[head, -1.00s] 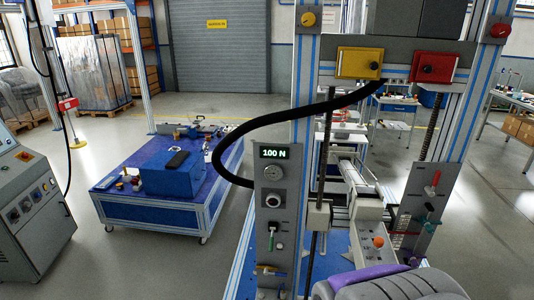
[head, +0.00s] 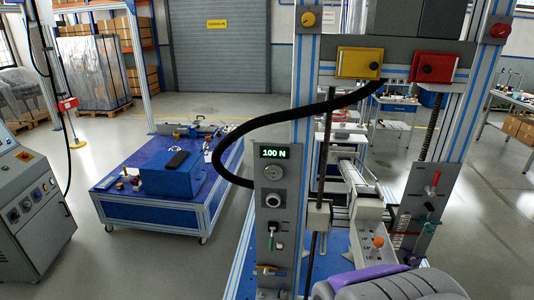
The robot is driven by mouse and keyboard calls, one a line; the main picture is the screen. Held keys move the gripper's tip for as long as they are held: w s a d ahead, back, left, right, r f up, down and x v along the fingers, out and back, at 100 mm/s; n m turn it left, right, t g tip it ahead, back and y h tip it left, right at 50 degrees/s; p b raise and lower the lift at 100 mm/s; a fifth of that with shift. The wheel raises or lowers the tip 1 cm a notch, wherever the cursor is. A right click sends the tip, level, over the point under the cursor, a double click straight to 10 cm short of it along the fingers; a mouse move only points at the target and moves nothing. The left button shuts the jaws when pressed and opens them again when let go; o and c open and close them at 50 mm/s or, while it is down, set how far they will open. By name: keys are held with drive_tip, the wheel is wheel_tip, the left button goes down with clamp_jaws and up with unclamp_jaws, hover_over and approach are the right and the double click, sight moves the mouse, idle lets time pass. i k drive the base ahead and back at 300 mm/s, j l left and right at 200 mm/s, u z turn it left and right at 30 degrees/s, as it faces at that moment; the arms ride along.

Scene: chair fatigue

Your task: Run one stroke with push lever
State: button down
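Low on that panel are a small lever with a green end (head: 271,243) and a yellow-handled lever (head: 265,270). A red-handled lever (head: 433,185) sits on the right plate (head: 420,205), with a teal handle (head: 428,225) below it. I cannot tell which is the push lever; no label is readable. My gripper is not in view.
A grey and purple padded chair part (head: 390,283) fills the bottom right. A black hose (head: 225,145) loops left from the rig. A blue cart (head: 150,210) stands left of it, and a grey console (head: 30,210) at far left. Open floor lies between cart and rig.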

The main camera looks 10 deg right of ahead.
sight(271, 245)
drive_tip(key=z, duration=0.2)
drive_tip(key=i+j+z, duration=0.15)
drive_tip(key=j+z, duration=0.15)
drive_tip(key=i+j+z, duration=0.1)
drive_tip(key=j+z, duration=0.2)
drive_tip(key=j, duration=0.2)
drive_tip(key=i+j+z, duration=0.1)
drive_tip(key=j+z, duration=0.2)
drive_tip(key=j, duration=0.15)
drive_tip(key=i+j, duration=0.1)
drive_tip(key=j, duration=0.85)
drive_tip(key=i+j+z, duration=0.1)
drive_tip(key=j, duration=0.85)
